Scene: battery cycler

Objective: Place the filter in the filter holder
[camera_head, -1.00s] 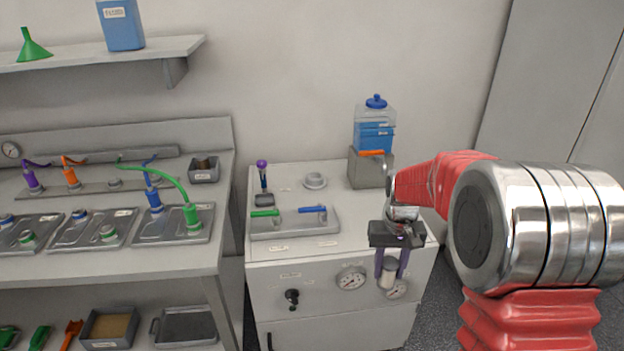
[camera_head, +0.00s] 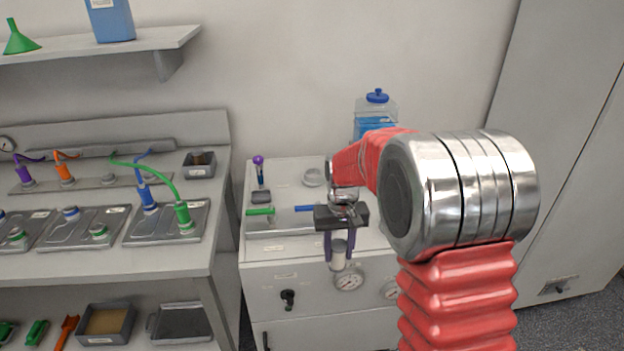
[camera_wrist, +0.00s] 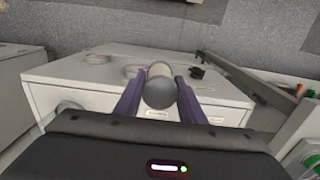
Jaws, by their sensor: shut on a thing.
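The filter, a short pale grey-white cylinder (camera_head: 339,254), hangs upright between the purple fingers of my gripper (camera_head: 340,258). My gripper is shut on it, in front of the white cabinet's face in the head view. In the wrist view the filter (camera_wrist: 158,88) shows its round grey end between both fingers (camera_wrist: 158,82). A pale round cup-like ring (camera_head: 313,177), which looks like the filter holder, stands on the cabinet top, behind and left of my gripper.
The cabinet top (camera_head: 290,168) carries a tray with green (camera_head: 260,211) and blue (camera_head: 305,208) handles, and a purple-topped piece (camera_head: 259,165). My arm partly hides a blue-lidded container (camera_head: 376,110). A workbench with cables and metal plates (camera_head: 170,222) stands left.

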